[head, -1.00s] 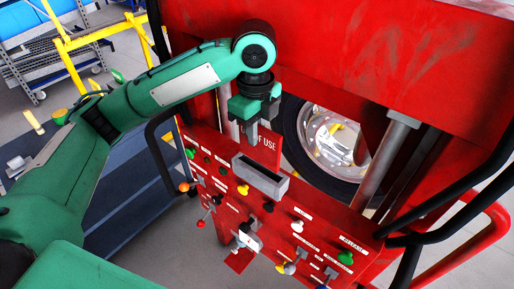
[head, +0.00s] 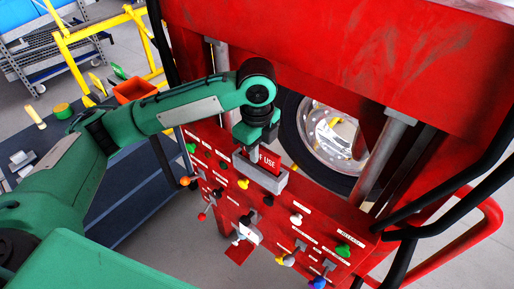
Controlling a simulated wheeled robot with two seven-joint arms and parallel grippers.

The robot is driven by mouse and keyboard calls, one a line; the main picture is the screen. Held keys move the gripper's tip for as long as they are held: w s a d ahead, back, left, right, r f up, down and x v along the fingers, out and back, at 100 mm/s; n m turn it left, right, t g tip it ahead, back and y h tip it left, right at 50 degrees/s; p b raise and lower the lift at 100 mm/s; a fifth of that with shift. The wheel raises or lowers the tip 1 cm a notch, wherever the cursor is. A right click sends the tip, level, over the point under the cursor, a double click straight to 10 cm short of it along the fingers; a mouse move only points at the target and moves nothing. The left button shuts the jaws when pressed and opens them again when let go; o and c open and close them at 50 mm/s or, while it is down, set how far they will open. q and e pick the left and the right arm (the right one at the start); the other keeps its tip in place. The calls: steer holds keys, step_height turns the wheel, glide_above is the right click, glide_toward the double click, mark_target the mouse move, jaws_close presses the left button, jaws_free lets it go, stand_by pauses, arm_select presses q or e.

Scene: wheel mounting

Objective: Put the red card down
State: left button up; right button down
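The red card (head: 268,159) with white lettering ending in "OF USE" sits upright in the narrow grey holder (head: 268,181) on the front of the red panel. Its lower part is hidden by the holder's front wall. My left gripper (head: 246,141) points down at the card's left end and covers the start of the lettering. Its fingers look closed on the card, though the fingertips are partly hidden. My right gripper is not in view.
The red control panel (head: 222,179) carries several coloured knobs and levers around the holder. A wheel (head: 331,133) stands behind it in the red machine. An orange bin (head: 134,90) and small parts lie on the dark bench at left. Black hoses cross the right side.

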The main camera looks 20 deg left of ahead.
arm_select(q)
steer(key=o, duration=0.4)
step_height(320, 180, up, 11)
steer(key=shift+f+b, duration=0.2)
steer(key=shift+b, duration=0.4)
steer(key=shift+r, duration=0.8)
